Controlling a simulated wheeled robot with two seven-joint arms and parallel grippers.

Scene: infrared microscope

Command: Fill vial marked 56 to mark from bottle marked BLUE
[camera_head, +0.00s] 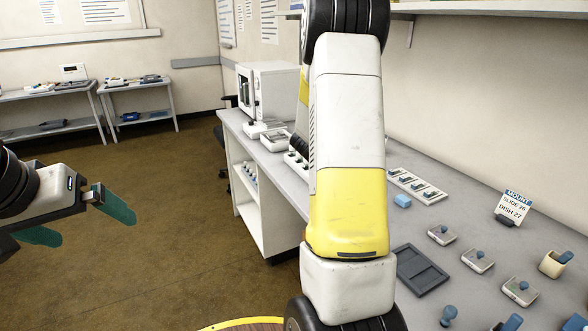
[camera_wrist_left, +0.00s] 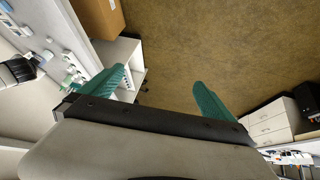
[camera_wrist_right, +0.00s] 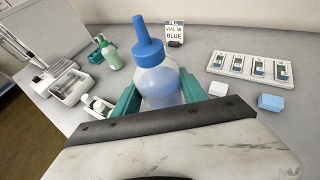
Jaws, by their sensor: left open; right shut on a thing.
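A clear squeeze bottle with a blue cap and nozzle (camera_wrist_right: 151,50) and bluish liquid (camera_wrist_right: 160,88) stands between the teal fingers of my right gripper (camera_wrist_right: 160,95), which is shut on it. No marking on the bottle is readable. A card (camera_wrist_right: 175,34) behind it reads VIAL 56 and BLUE. My left gripper (camera_head: 80,220) is open and empty over the floor, left of the bench; its spread fingers also show in the left wrist view (camera_wrist_left: 160,82). In the head view my right arm hides its own gripper and the bottle. I cannot make out the vial marked 56.
The head view shows a dark tray (camera_head: 421,269), small dishes (camera_head: 478,260) and a MOUNT card (camera_head: 513,207). Floor around my left gripper is clear.

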